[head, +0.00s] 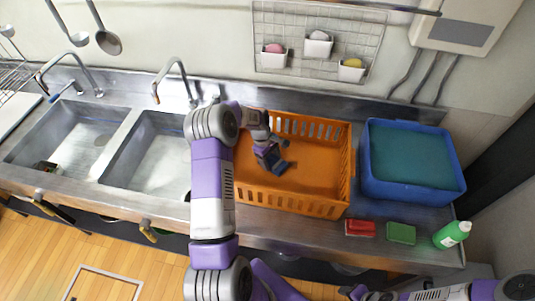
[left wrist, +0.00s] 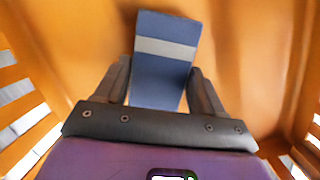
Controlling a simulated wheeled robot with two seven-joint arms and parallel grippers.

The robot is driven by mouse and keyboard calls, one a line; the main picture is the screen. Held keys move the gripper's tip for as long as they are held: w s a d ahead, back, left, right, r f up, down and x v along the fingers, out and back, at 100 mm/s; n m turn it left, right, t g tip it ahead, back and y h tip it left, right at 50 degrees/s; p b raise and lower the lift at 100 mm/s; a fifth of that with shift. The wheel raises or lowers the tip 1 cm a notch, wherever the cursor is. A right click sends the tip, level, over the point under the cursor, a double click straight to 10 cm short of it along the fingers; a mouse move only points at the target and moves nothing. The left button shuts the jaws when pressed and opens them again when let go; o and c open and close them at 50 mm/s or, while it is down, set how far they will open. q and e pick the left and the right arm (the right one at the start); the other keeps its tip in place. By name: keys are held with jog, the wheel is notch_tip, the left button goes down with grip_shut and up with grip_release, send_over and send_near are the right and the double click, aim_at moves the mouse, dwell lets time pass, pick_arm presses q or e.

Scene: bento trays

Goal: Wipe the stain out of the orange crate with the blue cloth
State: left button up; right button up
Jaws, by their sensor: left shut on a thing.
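The orange crate (head: 300,203) stands on the steel counter, right of the sinks. My left gripper (head: 270,156) reaches down inside it and is shut on the blue cloth (head: 279,168). In the left wrist view the cloth (left wrist: 165,62) is a folded blue block with a grey band, held between the two dark fingers. It is close to the crate's floor, but I cannot tell whether it touches. I cannot make out a clear stain; the cloth and arm cover part of the floor. My right gripper (head: 360,292) is low at the bottom edge, its jaws too small to judge.
A blue bin (head: 410,194) stands right of the crate. A red sponge (head: 360,228), a green sponge (head: 401,233) and a green bottle (head: 451,234) line the front edge. Two sinks (head: 70,136) lie left. The crate's slatted walls surround my left gripper.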

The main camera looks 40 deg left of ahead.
pick_arm(q)
jog(key=shift+d+p+v, duration=0.25)
jog(key=shift+p+v, duration=0.4)
jog(key=shift+v, duration=0.55)
jog(key=shift+w+r+p, duration=0.15)
jog(key=shift+r+p, duration=0.3)
jog(key=shift+r, duration=0.4)
jog(key=shift+d+p+v, duration=0.2)
jog(key=shift+p+v, duration=0.4)
jog(key=shift+v, duration=0.35)
jog(key=shift+d+p+v, duration=0.25)
jog(key=shift+p+v, duration=0.35)
jog(key=shift+v, duration=0.4)
jog(key=shift+w+r, duration=0.1)
jog(key=shift+r, duration=0.05)
